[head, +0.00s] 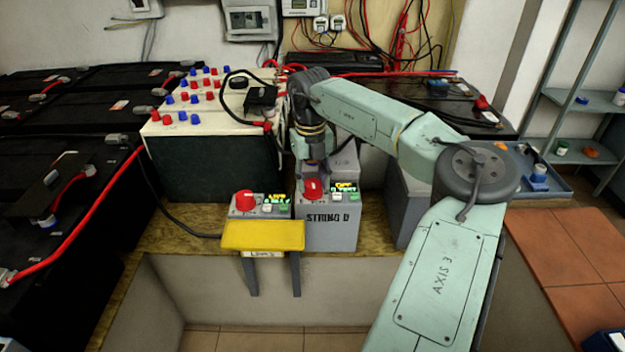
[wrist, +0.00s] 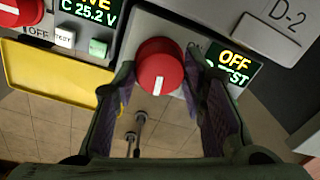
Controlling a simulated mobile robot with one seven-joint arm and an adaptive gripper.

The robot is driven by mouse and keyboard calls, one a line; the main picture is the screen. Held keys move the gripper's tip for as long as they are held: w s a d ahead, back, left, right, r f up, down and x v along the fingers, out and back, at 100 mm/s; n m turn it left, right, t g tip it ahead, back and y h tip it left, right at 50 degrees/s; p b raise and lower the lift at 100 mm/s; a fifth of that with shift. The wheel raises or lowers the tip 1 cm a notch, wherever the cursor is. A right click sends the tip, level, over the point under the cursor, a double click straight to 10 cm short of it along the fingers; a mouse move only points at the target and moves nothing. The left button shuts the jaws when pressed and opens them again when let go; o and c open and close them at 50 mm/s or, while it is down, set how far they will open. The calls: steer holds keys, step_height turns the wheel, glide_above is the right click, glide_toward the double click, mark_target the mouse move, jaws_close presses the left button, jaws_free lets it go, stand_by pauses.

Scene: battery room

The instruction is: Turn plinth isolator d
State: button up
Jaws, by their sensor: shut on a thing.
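Plinth isolator d is a grey box (head: 328,232) marked "STRING D", with a red rotary knob (head: 312,189) on its sloped top. In the wrist view, the red knob (wrist: 159,62) sits between the two fingers of my gripper (wrist: 158,75), which is shut on it. The knob's white mark points toward the bottom of the wrist picture. The display (wrist: 233,62) beside it reads OFF in yellow. In the head view, my gripper (head: 312,168) comes down from above and behind the knob.
A neighbouring box with a red knob (head: 244,201) stands close on the left; its display shows LIVE. A yellow tray (head: 262,236) juts out in front of it. A battery with red and blue caps (head: 205,155) stands behind left. A plate marked D-2 (wrist: 279,28) is nearby.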

mark_target(311, 183)
steer(key=shift+m, duration=0.9)
steer(key=o, duration=0.9)
steer(key=r, duration=1.2)
steer(key=shift+a, duration=0.2)
